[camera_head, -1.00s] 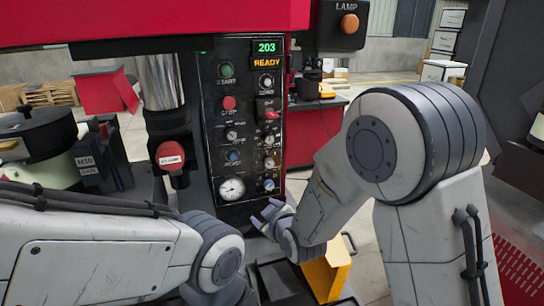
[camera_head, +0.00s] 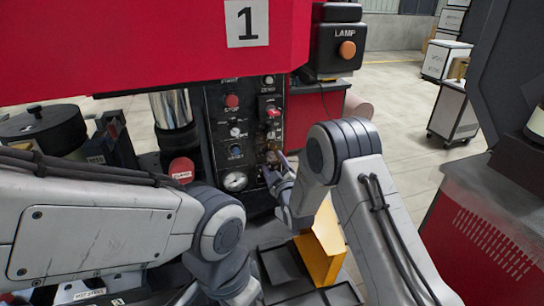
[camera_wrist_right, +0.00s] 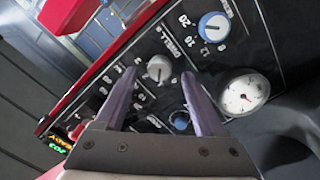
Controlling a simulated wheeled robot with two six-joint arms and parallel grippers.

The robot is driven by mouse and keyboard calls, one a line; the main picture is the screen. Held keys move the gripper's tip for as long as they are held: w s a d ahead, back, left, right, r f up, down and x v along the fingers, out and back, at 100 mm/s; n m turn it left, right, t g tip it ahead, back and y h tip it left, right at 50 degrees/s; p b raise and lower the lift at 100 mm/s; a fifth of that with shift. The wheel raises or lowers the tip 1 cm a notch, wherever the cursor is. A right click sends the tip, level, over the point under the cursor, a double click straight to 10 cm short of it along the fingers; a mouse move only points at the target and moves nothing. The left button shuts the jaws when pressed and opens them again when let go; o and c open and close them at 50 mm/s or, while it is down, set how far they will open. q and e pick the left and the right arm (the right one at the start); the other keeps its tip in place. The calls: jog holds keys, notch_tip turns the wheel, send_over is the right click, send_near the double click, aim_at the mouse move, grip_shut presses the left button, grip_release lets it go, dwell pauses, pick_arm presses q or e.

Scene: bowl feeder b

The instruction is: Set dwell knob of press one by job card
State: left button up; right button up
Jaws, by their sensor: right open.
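The dwell knob (camera_wrist_right: 160,68), a grey-white knob under the label DWELL, shows in the right wrist view on the black control panel (camera_head: 212,130) of press one. My right gripper (camera_wrist_right: 158,76) is open, with its two purple-grey fingers on either side of the knob in that view. Whether they touch it I cannot tell. In the head view, my right gripper (camera_head: 276,168) is at the panel's lower right edge and covers the small knobs there. My left arm crosses the lower left; its gripper is out of sight. No job card can be made out.
A blue knob (camera_wrist_right: 214,27), another blue knob (camera_wrist_right: 180,121) and a white dial gauge (camera_wrist_right: 243,93) sit near the dwell knob. The red press head (camera_head: 150,45) hangs above. A yellow block (camera_head: 320,250) stands below my right arm.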

jog(key=shift+x, duration=1)
grip_shut()
jog(key=shift+f+m+b, duration=0.2)
jog(key=shift+m+b, duration=0.2)
jog(key=shift+b, duration=0.25)
jog(key=m+b, duration=0.6)
jog(key=b, duration=0.1)
jog(key=m+b, duration=0.5)
jog(key=b, duration=0.2)
jog(key=shift+d+m+g+y, duration=0.1)
jog(key=shift+m+g+y, duration=0.2)
jog(key=shift+m, duration=0.1)
jog(key=m+b, duration=0.2)
jog(key=m, duration=0.1)
jog(key=shift+b, duration=0.35)
jog(key=shift+r+m+b, duration=0.15)
jog(key=shift+m+b, duration=0.4)
jog(key=shift+m, duration=0.25)
